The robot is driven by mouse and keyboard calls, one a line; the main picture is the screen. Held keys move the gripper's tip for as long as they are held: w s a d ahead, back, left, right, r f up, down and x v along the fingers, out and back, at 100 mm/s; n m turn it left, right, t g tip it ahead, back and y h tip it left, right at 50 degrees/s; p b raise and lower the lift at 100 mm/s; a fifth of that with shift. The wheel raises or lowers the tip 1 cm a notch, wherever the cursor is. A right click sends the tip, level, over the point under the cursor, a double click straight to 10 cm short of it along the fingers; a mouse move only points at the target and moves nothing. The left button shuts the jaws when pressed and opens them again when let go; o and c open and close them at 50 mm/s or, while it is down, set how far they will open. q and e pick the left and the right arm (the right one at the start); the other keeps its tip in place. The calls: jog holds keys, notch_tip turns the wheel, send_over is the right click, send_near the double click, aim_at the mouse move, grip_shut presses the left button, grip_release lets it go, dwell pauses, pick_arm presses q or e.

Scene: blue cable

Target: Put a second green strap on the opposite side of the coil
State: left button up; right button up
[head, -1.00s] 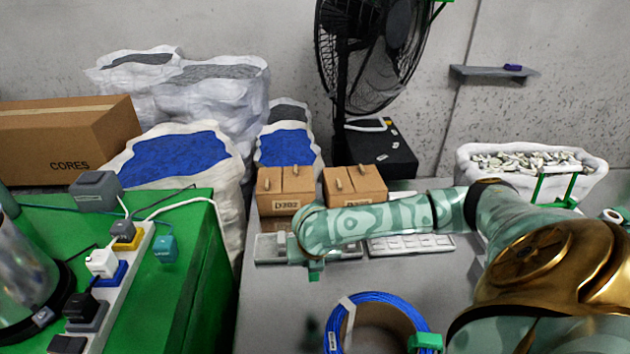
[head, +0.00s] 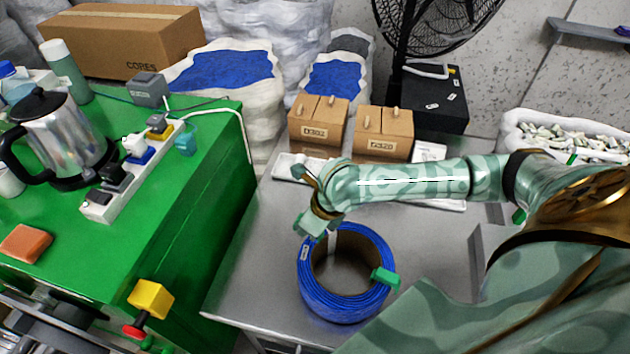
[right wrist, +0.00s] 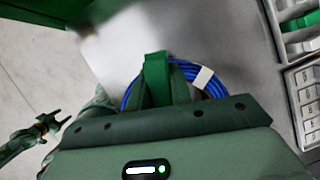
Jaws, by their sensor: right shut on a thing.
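The blue cable coil (head: 382,245) lies flat on the grey table, with white tape on its rim. One green strap (head: 386,278) sits around the coil's right side. My right gripper (head: 313,228) is at the coil's far left rim, shut on a second green strap. In the right wrist view the held strap (right wrist: 155,72) stands between the fingers, at the edge of the coil (right wrist: 187,70). I cannot tell whether it goes around the cable. What looks like my left gripper (right wrist: 52,122) shows small at the left of that view; its jaws are unclear.
Two cardboard boxes (head: 318,122) and a keyboard (head: 290,168) lie behind the coil. A green bench (head: 200,225) on the left carries a power strip (head: 125,185) and a kettle (head: 60,140). The grey table (head: 250,280) is clear left of the coil.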

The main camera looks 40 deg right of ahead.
jog(key=shift+f, duration=0.1)
jog(key=shift+f+b, duration=0.2)
jog(key=shift+b, duration=0.1)
notch_tip(320, 180, down, 3)
jog(key=b, duration=0.4)
jog(key=shift+f, duration=0.2)
jog(key=shift+r+p, duration=0.15)
jog(key=shift+p, duration=0.3)
pick_arm(q)
jog(key=f, duration=0.3)
jog(key=shift+s+f, duration=0.35)
jog(key=shift+s, duration=0.05)
jog(key=shift+r, duration=0.25)
jog(key=shift+f, duration=0.15)
pick_arm(e)
jog(key=shift+f, duration=0.5)
